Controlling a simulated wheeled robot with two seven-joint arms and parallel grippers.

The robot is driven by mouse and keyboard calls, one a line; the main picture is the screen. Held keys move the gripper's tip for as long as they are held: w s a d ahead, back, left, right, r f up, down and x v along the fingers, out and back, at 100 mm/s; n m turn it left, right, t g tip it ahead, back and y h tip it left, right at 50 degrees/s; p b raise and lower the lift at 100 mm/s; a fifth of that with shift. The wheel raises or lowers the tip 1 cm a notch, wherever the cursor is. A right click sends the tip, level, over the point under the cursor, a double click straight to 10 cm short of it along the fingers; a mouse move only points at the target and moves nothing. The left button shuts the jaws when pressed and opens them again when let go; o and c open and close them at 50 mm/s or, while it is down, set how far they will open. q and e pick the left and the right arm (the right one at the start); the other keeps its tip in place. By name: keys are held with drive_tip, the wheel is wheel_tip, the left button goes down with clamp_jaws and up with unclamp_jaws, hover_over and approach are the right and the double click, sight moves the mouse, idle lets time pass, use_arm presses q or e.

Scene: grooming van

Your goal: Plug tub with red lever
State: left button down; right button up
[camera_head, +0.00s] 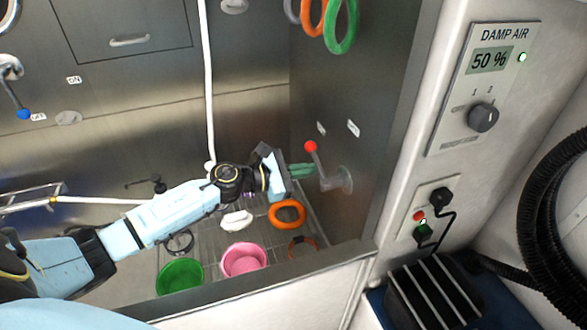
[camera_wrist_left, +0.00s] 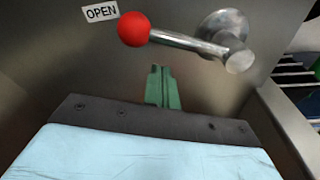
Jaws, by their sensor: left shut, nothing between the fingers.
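The red lever (camera_head: 311,147) is a metal arm with a red ball knob, on a round mount on the tub's right wall. In the left wrist view the lever (camera_wrist_left: 134,29) lies nearly sideways, knob to the left, beside a label reading OPEN (camera_wrist_left: 100,12). My left gripper (camera_head: 306,170) is shut and empty, its green fingers just below the lever's arm in the head view. In the left wrist view its fingertips (camera_wrist_left: 161,72) are below the lever; I cannot tell whether they touch it. The metal tub (camera_head: 110,105) is around my left arm. My right gripper is not in view.
On the tub's rack stand a green bowl (camera_head: 180,277), a pink bowl (camera_head: 244,260) and an orange ring (camera_head: 287,214). A white hose (camera_head: 207,90) hangs down the back wall. A blue-knobbed lever (camera_head: 23,113) is at the left. Colored rings (camera_head: 341,25) hang above the red lever.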

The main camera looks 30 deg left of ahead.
use_arm(q)
drive_tip(key=shift+s+d+r+p, duration=0.1)
drive_tip(key=shift+s+r+p, duration=0.2)
drive_tip(key=shift+r, duration=0.3)
drive_tip(key=shift+s+r+p, duration=0.25)
drive_tip(key=shift+r+p, duration=0.05)
drive_tip(key=shift+r, duration=0.3)
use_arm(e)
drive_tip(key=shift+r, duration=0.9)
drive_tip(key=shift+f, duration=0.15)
